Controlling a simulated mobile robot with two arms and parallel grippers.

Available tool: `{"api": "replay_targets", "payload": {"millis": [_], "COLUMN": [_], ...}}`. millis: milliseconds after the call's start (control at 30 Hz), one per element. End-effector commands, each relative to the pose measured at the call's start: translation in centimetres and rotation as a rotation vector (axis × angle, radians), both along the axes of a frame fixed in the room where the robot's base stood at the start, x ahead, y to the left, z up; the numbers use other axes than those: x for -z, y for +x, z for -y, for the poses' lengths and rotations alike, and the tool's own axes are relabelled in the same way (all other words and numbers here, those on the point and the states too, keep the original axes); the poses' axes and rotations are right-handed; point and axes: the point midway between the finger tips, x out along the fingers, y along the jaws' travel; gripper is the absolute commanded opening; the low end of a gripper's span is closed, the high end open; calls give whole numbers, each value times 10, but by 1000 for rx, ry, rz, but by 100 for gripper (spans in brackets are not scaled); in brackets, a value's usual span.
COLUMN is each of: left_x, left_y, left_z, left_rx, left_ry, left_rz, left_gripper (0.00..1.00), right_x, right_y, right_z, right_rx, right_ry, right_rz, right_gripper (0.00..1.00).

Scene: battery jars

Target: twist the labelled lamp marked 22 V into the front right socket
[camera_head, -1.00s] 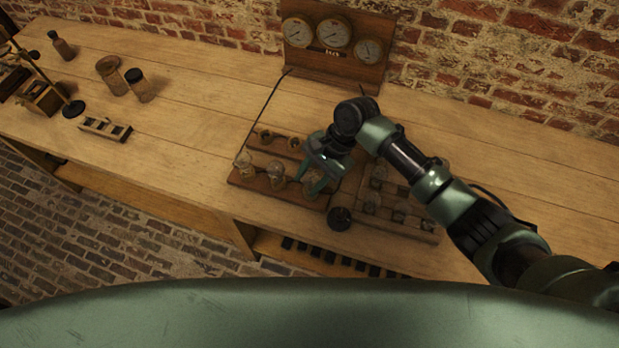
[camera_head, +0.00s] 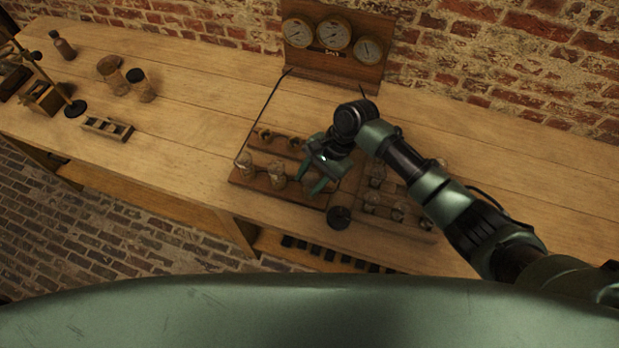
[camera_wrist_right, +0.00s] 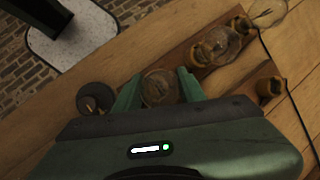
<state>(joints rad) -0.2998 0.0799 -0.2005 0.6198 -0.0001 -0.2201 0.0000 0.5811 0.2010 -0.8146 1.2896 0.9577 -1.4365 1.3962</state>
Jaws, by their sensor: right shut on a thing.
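My right gripper (camera_head: 317,182) is over the front right end of the wooden socket board (camera_head: 238,179). In the right wrist view its two green fingers (camera_wrist_right: 160,90) are closed around the sides of a round glass lamp (camera_wrist_right: 160,87), seen from above. No 22 V label is legible. The front right socket is hidden under the lamp and fingers, so I cannot tell how deep the lamp sits. Two other glass lamps stand in the front row, at left (camera_head: 246,164) and middle (camera_head: 277,175). Two brass sockets (camera_head: 264,136) show in the back row. My left gripper is out of view.
A wooden tray (camera_head: 425,236) with several lamps stands right of the board, partly behind my arm. A dark round object (camera_head: 339,217) lies close to the gripper at the bench's front edge. A gauge panel (camera_head: 337,63) stands at the back. The bench left of the board is mostly clear.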

Motion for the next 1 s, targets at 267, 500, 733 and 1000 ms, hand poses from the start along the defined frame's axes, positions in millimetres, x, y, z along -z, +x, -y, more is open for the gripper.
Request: {"api": "replay_targets", "payload": {"millis": [267, 500, 733, 1000], "left_x": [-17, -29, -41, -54], "left_y": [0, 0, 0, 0], "left_z": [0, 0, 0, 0], "left_rx": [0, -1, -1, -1], "left_ry": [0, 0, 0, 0], "left_rz": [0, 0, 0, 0], "left_gripper": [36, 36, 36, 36], "right_x": [-1, -1, -1, -1], "right_y": [-1, -1, -1, 0], "right_z": [0, 1, 0, 0], "right_rx": [71, 134, 196, 270], "right_ry": [-2, -3, -3, -3], "right_rz": [-4, -6, -7, -7], "right_gripper": [0, 0, 0, 0]}}
